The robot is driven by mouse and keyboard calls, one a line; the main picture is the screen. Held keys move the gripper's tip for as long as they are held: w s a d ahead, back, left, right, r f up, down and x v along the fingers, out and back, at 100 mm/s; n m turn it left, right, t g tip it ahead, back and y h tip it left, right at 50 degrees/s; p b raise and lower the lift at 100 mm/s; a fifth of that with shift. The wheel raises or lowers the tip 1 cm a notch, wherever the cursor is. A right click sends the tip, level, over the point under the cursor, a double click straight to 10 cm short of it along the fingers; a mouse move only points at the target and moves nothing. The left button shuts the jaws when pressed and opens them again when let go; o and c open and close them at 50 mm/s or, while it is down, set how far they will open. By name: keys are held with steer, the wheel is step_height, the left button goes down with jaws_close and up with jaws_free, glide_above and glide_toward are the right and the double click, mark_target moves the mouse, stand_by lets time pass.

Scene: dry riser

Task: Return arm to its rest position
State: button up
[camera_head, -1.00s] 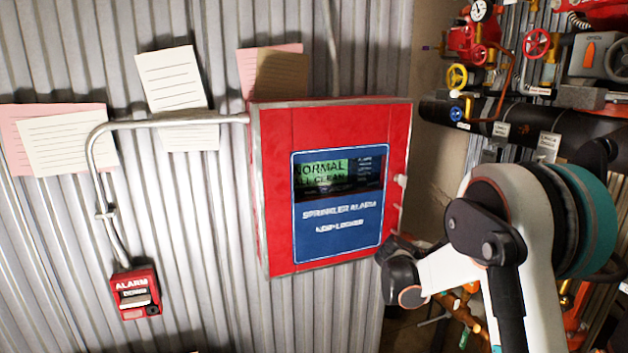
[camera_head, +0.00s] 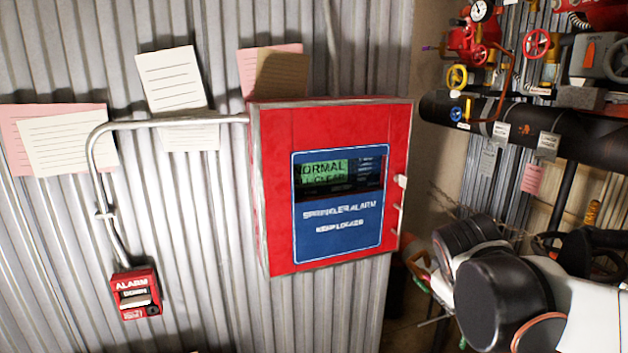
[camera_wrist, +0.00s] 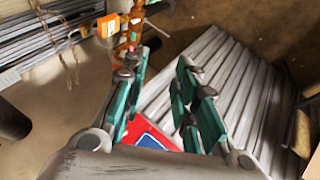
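My gripper (camera_wrist: 160,72) shows in the wrist view with its two teal-padded fingers spread apart and nothing between them. Beyond the fingers, low in the picture, part of a red and blue box shows. In the head view my arm is folded low at the right, in front of the pipes. The gripper's fingers cannot be made out there.
A red sprinkler alarm box (camera_head: 275,190) hangs shut on the corrugated wall, its display reading normal. A red alarm call point (camera_head: 136,294) is at lower left. A black pipe (camera_head: 570,135) with valves runs at upper right. Paper notes (camera_head: 170,78) hang on the wall.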

steer(key=s+a+f+m+y, duration=0.1)
steer(key=s+a+m+y, duration=0.1)
steer(key=s, duration=0.5)
steer(key=s+a+f+m+y, duration=0.2)
steer(key=s+a, duration=0.3)
steer(key=s, duration=0.3)
steer(key=shift+a+m+t, duration=0.2)
steer(key=shift+m+t, duration=0.1)
steer(key=shift+m, duration=0.6)
